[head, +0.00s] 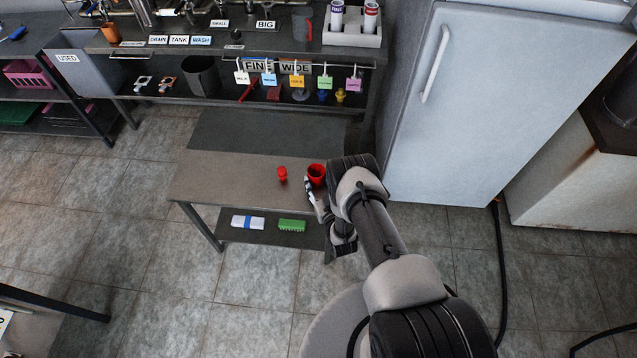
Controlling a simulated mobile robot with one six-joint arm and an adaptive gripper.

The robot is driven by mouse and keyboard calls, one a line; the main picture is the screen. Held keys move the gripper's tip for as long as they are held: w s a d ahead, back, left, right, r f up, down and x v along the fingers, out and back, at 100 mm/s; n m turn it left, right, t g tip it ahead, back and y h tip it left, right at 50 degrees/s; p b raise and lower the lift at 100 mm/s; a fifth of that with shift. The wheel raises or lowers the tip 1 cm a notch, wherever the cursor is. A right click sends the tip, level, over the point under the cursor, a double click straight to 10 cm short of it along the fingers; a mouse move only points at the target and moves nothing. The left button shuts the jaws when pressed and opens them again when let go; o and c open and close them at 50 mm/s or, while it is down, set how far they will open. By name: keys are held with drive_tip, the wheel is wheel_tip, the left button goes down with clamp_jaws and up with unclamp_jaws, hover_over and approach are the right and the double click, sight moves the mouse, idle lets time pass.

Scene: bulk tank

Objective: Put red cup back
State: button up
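A red cup (317,172) with a dark open mouth is upright at the right end of a low grey-brown table (235,180). A small red piece (282,174), narrower at its middle, stands on the table just left of it. My gripper (310,189) is at the cup's near side, its fingers close to or touching the cup. My wrist hides part of the gripper and the table's right end. I cannot tell whether the fingers are closed on the cup.
A white-blue cloth (248,222) and a green brush (292,225) lie on the lower shelf. Behind is a dark bench (245,42) with labelled hooks, an orange cup (111,33) and a grey jug (302,24). A fridge (480,95) stands close on the right.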

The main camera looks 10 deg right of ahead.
drive_tip(key=o, duration=0.4)
drive_tip(key=shift+r, duration=0.1)
